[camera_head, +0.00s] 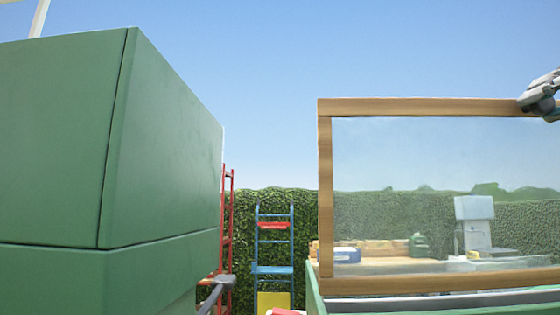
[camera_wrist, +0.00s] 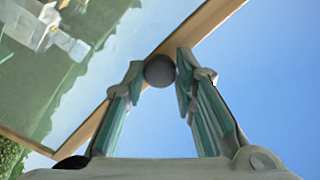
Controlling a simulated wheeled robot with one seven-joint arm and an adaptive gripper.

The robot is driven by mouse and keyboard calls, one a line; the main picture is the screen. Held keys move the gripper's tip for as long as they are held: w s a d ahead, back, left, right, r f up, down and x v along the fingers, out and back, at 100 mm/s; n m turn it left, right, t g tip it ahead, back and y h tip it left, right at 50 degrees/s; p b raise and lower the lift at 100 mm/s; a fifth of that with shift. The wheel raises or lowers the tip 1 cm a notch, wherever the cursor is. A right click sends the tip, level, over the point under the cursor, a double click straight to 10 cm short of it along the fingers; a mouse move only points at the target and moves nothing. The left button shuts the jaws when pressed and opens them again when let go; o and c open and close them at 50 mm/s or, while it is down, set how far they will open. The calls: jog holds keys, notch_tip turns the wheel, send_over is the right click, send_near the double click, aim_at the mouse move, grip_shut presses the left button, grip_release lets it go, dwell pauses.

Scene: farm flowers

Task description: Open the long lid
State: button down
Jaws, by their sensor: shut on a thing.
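The long lid is a glass pane in a wooden frame (camera_head: 324,190). It stands raised and close to upright at the right of the head view, above a green box (camera_head: 315,293). Its right end is cut off by the picture. My gripper (camera_head: 544,95) is at the lid's top edge, at the far right. In the wrist view my gripper (camera_wrist: 160,66) has its two fingers on either side of a dark round knob (camera_wrist: 159,73) at the wooden frame (camera_wrist: 205,25), shut on it. The box's inside is hidden.
A large green cabinet (camera_head: 60,150) fills the left. A red rack (camera_head: 227,235) and a blue ladder-like stand (camera_head: 273,250) are in the gap before a hedge (camera_head: 300,210). The pane shows a pale blue-and-white shape, seen through or reflected. Open sky is above the lid.

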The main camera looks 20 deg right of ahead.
jog(key=shift+s+a+f+b, duration=0.15)
jog(key=shift+s+b, duration=0.2)
jog(key=shift+b, duration=0.1)
jog(key=c, duration=1.3)
grip_release()
jog(key=shift+s, duration=0.15)
jog(key=v, duration=1.2)
jog(key=shift+f, duration=0.25)
